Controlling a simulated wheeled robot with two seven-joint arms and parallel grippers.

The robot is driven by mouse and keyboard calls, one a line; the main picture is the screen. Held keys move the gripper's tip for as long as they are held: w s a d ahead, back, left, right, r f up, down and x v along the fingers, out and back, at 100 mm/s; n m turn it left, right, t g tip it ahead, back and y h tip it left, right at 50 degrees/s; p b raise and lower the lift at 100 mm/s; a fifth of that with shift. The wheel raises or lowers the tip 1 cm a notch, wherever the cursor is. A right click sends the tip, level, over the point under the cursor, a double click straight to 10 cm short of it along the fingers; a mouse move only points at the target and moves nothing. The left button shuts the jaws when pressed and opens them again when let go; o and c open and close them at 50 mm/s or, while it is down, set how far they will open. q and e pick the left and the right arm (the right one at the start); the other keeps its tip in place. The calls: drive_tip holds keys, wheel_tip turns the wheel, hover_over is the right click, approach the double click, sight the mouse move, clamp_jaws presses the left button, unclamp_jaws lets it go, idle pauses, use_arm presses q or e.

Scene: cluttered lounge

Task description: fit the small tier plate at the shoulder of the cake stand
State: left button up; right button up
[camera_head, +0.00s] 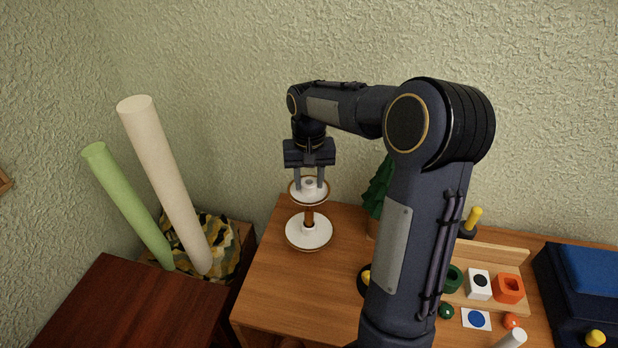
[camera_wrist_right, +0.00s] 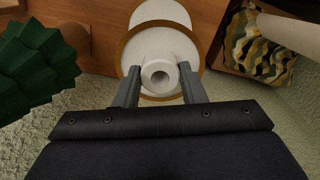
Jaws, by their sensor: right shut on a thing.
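The small tier plate (camera_head: 308,198) is white with a gold-brown rim and a raised white hub. My right gripper (camera_head: 310,184) points down and is shut on the hub, one finger on each side. The wrist view shows the plate (camera_wrist_right: 133,58) and the round opening in its hub. The cake stand (camera_head: 295,235) has a wide white lower plate with a brown rim and a brown post. The small plate is level, over the post; its underside hides the post's upper part, so I cannot tell whether it rests on the shoulder. My left gripper is out of view.
A green tree-like ornament (camera_head: 378,190) stands right of the stand. A wooden tray (camera_head: 490,253) with coloured blocks and a blue box (camera_head: 580,285) lie further right. Tall rolls (camera_head: 165,180) lean at the left. My right arm covers part of the table.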

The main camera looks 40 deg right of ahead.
sight(309, 194)
drive_tip(key=shift+f+b, duration=1.7)
drive_tip(key=shift+f, duration=0.85)
drive_tip(key=o, duration=1.2)
wheel_tip(309, 194, up, 7)
drive_tip(key=shift+r, duration=0.45)
